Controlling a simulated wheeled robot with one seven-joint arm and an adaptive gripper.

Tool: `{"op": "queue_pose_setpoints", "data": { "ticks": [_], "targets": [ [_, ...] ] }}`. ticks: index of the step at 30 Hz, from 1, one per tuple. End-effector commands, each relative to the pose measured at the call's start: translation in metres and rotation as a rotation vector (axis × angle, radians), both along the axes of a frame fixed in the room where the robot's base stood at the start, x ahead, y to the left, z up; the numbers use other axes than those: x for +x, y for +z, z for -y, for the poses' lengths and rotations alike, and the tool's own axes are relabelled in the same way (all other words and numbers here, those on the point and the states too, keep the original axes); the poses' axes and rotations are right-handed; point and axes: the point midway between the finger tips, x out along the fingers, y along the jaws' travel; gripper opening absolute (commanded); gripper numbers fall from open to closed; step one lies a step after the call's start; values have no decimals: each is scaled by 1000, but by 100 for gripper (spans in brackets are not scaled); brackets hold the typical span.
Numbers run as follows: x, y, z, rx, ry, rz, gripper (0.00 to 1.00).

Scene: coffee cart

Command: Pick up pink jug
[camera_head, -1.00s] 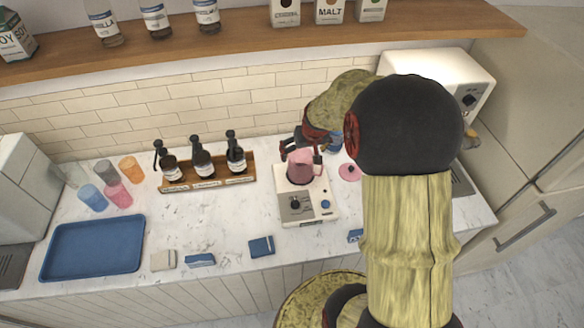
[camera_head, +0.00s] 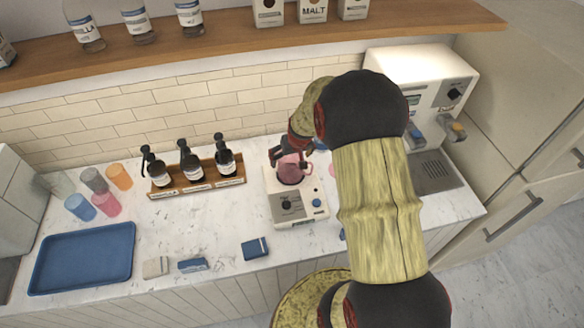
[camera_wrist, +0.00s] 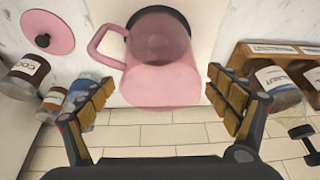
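The pink jug (camera_head: 290,168) stands on the white blender base (camera_head: 297,206) on the counter. In the wrist view the jug (camera_wrist: 162,84) is open at the top, with its handle to the left. My gripper (camera_head: 285,155) is at the jug in the head view. In the wrist view my gripper (camera_wrist: 160,100) is open, with one finger pad on each side of the jug and gaps between pads and jug. The pink lid (camera_wrist: 47,32) lies apart on the counter, at the upper left of the wrist view.
A wooden rack (camera_head: 197,183) with pump bottles stands left of the base. Several cups (camera_head: 106,204) and a blue tray (camera_head: 83,258) are farther left. A white coffee machine (camera_head: 425,90) stands at the right. Jars (camera_wrist: 25,75) are near my left finger in the wrist view.

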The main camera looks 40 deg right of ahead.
Motion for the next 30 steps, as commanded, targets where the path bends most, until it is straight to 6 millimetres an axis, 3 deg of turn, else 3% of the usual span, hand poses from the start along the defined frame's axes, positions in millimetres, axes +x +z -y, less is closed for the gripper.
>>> {"op": "queue_pose_setpoints", "data": {
  "ticks": [30],
  "targets": [
    [0,0,0,0,0,-1,29]
  ]
}}
